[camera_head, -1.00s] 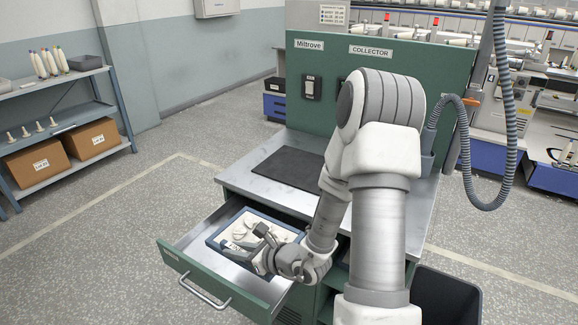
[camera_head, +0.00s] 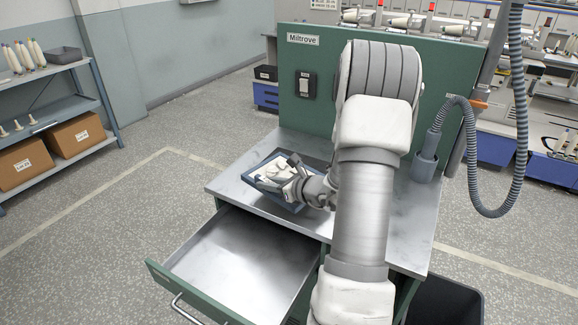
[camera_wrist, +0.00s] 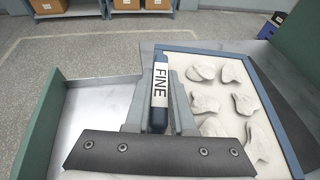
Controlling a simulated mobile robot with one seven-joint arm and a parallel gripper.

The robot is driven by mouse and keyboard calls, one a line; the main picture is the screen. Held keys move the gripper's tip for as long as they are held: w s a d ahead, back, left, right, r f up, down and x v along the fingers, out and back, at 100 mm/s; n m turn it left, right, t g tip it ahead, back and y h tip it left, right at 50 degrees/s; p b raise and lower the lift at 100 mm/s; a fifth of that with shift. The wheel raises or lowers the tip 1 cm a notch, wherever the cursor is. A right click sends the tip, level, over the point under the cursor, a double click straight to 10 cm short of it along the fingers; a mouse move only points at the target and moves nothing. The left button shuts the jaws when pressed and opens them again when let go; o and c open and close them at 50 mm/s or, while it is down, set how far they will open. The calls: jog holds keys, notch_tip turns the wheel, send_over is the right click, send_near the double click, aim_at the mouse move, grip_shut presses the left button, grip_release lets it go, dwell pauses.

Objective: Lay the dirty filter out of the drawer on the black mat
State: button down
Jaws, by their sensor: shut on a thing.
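My gripper (camera_head: 289,175) is shut on the handle of the dirty filter, also in the wrist view (camera_wrist: 160,92). The filter (camera_head: 264,178) has a blue frame and a pale face with several grey-white clumps, and its handle label reads FINE. In the head view my gripper holds it, tilted, over the worktop left of my arm. The wrist view shows the filter's face (camera_wrist: 232,78) to the right of the handle. The open drawer (camera_head: 238,252) is empty in front of the worktop.
The steel worktop (camera_head: 226,187) is bare at its left edge. The green collector panel (camera_head: 300,55) stands behind it, with a hose (camera_head: 470,125) at the right. A dark bin (camera_head: 445,300) stands at lower right. Shelves (camera_head: 62,105) stand at far left.

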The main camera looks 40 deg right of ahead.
aim_at(282, 168)
jog(key=s+d+r, duration=0.1)
jog(key=d, duration=0.3)
jog(key=s+d+r+m+h+p, duration=0.1)
jog(key=s+d+r, duration=0.1)
jog(key=d, duration=0.3)
jog(key=s+d+r+h, duration=0.1)
jog(key=s+d+r, duration=0.1)
jog(key=d, duration=0.2)
jog(key=shift+s+d+m+p, duration=0.1)
jog(key=shift+d+m+p, duration=0.2)
jog(key=shift+d+m, duration=0.1)
jog(key=shift+d+f+h, duration=0.1)
jog(key=shift+d+h, duration=0.1)
jog(key=shift+h, duration=0.1)
jog(key=w+a+f, duration=0.1)
jog(key=w+f, duration=0.1)
jog(key=w, duration=0.1)
jog(key=w+a+f, duration=0.2)
jog(key=w, duration=0.1)
jog(key=w+a+f, duration=0.2)
jog(key=w, duration=0.2)
jog(key=shift+f, duration=2.4)
jog(key=shift+f+b, duration=0.2)
jog(key=shift+b, duration=0.25)
jog(key=c, duration=0.8)
grip_release()
jog(key=shift+o, duration=0.2)
jog(key=shift+r, duration=0.1)
